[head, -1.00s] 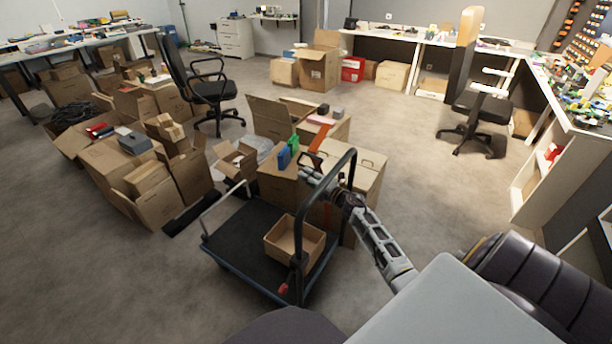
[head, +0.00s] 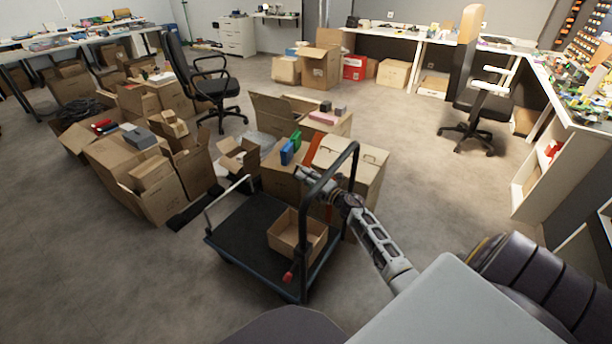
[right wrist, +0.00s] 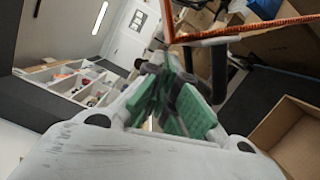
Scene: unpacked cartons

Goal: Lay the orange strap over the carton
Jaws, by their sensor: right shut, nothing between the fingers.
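The orange strap (head: 312,148) shows in the head view as a short band at the left side of a closed carton (head: 370,158) behind the trolley handle. Its lower part is hidden by my arm and the handle. In the right wrist view the strap (right wrist: 250,31) is a thin orange line with a sharp bend, beyond the fingers. My right gripper (head: 303,174) is at the near side of the cartons, just below the strap. Its green finger pads (right wrist: 181,100) are shut with nothing between them. Whether it touches the strap cannot be told. My left gripper is out of view.
A dark trolley (head: 240,236) with a tall handle (head: 305,235) stands in front, carrying an open box (head: 283,243). Blue (head: 287,153) and green (head: 296,141) items stand beside the strap. Several open cartons lie left.

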